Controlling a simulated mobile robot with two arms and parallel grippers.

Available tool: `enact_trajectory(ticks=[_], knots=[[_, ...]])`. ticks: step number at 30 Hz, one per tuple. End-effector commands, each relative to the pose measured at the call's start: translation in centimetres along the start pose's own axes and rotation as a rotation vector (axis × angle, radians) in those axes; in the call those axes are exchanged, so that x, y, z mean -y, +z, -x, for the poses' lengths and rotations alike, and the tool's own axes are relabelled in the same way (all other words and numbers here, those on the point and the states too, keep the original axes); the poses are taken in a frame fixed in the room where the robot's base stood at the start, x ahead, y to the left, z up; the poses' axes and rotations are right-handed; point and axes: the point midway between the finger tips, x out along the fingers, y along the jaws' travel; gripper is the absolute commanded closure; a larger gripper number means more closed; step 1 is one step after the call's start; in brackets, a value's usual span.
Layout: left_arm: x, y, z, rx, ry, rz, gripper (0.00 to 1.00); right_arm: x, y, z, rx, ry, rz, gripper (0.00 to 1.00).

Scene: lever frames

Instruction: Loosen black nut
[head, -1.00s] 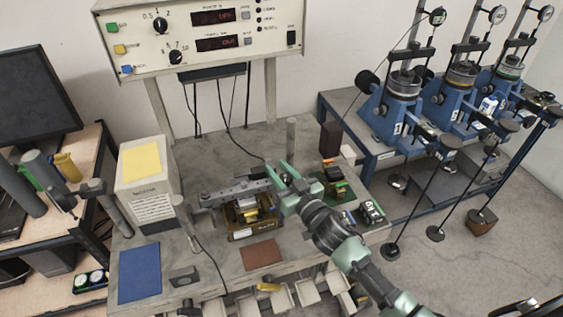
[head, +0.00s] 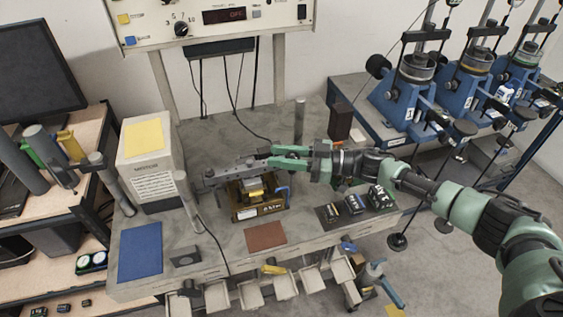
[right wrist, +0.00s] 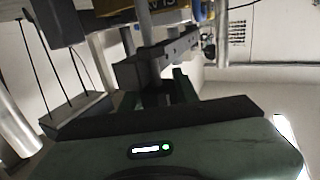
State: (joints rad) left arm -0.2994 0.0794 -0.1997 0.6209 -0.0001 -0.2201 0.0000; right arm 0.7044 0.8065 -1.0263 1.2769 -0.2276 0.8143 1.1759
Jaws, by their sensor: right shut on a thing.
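My right gripper (head: 272,156) reaches in from the right in the head view. Its green fingers are shut at the right end of a grey bar (head: 228,172) on the bench device. The black nut (right wrist: 155,88) appears as a dark piece between the fingers in the right wrist view; its exact shape is hard to make out. In the head view the fingers mostly hide it. The bar sits above a brass-and-brown base (head: 262,209) with a label. My left gripper is not in view.
A grey post (head: 299,120) and a dark block (head: 340,122) stand behind my right arm. Small parts (head: 355,204) lie below it. Blue lever frames (head: 405,100) stand at right.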

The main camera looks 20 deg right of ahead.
Motion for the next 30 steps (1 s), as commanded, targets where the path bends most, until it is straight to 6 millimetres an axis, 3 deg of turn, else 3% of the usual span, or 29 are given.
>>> enact_trajectory(ticks=[1,9,28,29,30], knots=[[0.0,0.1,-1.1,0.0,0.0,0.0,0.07,-0.2,0.5,0.0,0.0,-0.027,0.004,1.0],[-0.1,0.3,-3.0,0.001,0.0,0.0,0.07,0.3,0.2,0.0,-0.001,-0.153,0.001,1.0],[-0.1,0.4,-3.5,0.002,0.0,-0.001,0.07,0.6,-0.1,0.0,-0.001,-0.203,0.0,1.0],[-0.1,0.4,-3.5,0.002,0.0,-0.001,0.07,0.6,-0.1,0.0,-0.002,-0.203,0.0,0.67],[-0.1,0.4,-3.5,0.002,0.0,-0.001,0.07,0.6,-0.1,0.0,-0.002,-0.203,0.0,0.56]])
